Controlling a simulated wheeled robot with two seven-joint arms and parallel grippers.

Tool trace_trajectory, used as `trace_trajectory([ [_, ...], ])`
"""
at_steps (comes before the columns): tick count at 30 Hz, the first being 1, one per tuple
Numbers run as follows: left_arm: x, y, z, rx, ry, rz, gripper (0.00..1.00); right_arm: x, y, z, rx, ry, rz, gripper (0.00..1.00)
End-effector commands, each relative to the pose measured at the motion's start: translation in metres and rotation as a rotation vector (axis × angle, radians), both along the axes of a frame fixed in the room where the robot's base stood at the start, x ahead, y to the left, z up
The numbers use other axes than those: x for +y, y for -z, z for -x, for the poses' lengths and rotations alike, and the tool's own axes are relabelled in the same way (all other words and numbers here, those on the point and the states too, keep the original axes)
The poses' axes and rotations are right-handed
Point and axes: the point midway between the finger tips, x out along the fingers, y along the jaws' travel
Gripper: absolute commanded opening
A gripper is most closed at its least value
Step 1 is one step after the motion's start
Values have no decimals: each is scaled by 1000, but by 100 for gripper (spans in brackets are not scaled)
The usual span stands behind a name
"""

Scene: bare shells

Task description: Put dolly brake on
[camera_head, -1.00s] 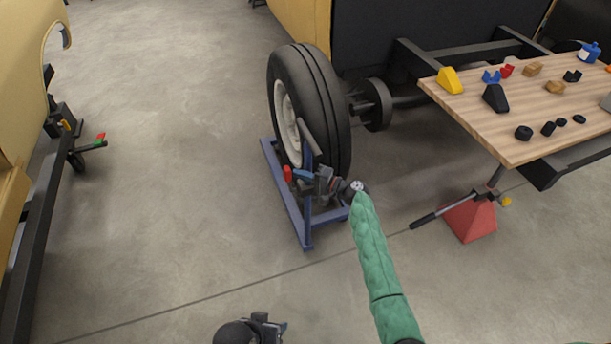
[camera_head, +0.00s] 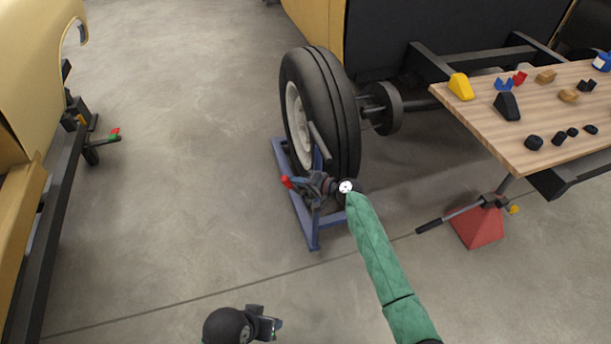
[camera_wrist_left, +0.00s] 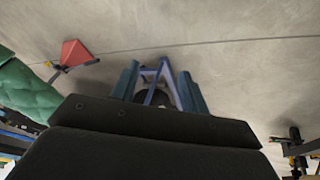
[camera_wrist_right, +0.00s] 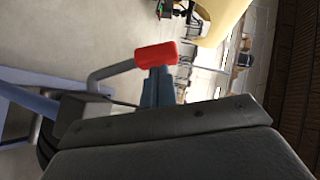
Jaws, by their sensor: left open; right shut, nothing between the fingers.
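The blue wheel dolly (camera_head: 300,220) stands on the floor under the large black tyre (camera_head: 335,120). Its lever has a red grip (camera_head: 286,181), which leans out on the dolly's left side. The red grip shows large in the right wrist view (camera_wrist_right: 156,55), on a bent grey rod. My right gripper (camera_head: 303,183) is shut and empty, its fingertips right at the red grip; contact cannot be told for certain. My left gripper (camera_head: 268,327) is low in the head view, away from the dolly. Its open fingers (camera_wrist_left: 160,85) show in the left wrist view with nothing between them.
A wooden table (camera_head: 490,125) with wedges and small parts stands at the right. Below it is a red stand (camera_head: 478,228) with a black-handled bar. A yellow body on a dark frame (camera_head: 55,190) is at the left. The floor between is clear.

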Motion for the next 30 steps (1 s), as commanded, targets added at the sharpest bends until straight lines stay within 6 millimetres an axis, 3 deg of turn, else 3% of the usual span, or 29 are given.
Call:
trace_trajectory([
  [1, 7, -14, 2, 14, -5, -15, 45, 4, -5, 1, -12, -2, 46, 0],
  [7, 38, -49, 13, 91, -28, -86, 45, 21, 2, 6, -60, -2, 226, 0],
  [18, 67, -78, 27, 172, -56, -152, 45, 33, 16, 9, -99, 0, 374, 0],
  [25, 76, -87, 31, 200, -66, -173, 45, 37, 20, 10, -115, 0, 427, 0],
  [30, 74, -60, 23, 205, -66, -179, 45, 40, 23, 11, -124, 0, 467, 0],
])
